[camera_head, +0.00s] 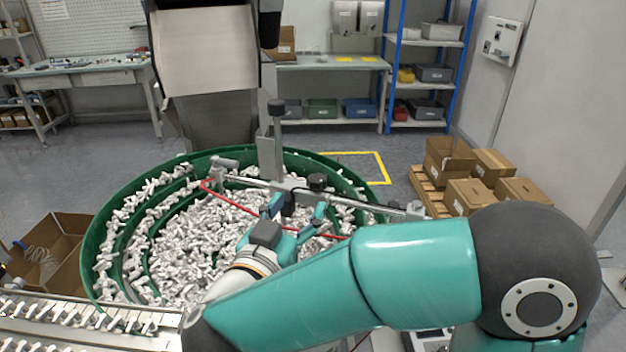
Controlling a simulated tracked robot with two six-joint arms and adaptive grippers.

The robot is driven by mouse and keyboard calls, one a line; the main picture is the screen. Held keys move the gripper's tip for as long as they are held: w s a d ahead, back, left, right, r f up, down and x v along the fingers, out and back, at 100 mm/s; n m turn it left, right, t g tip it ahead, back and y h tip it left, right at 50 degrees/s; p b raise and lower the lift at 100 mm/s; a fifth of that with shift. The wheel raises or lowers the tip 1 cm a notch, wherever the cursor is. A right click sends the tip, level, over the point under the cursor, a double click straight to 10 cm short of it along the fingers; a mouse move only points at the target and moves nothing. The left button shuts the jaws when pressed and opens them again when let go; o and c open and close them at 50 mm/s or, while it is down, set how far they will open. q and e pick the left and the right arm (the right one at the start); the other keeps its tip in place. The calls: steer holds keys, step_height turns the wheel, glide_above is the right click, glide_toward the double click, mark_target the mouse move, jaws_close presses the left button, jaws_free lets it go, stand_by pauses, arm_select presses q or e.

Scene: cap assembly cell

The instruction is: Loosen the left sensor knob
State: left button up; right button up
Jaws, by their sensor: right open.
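A metal sensor bar (262,183) crosses over the green bowl. One black knob (276,107) tops an upright metal post (270,150), and another black knob (317,182) sits on the bar just right of it. I cannot tell for sure which is the left sensor knob. My right gripper (296,213) is open just below and in front of the bar, its teal fingers spread near the clamp at the foot of the post. A small dark part shows between the fingers; whether they touch it is unclear. My left gripper is not in view.
The green bowl (100,232) holds many white caps. A red cable (232,202) runs along the bar. A hopper (205,50) hangs behind the post. A feed track (90,318) lies front left, and an open carton (62,225) stands left. Cartons (470,195) sit on a pallet at right.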

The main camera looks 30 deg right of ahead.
mark_target(313, 186)
steer(key=p+x, duration=0.1)
steer(key=x, duration=0.7)
steer(key=shift+d+p, duration=0.3)
steer(key=shift+w+d, duration=0.2)
steer(key=shift+w, duration=0.05)
steer(key=shift+c, duration=0.2)
steer(key=c, duration=1.1)
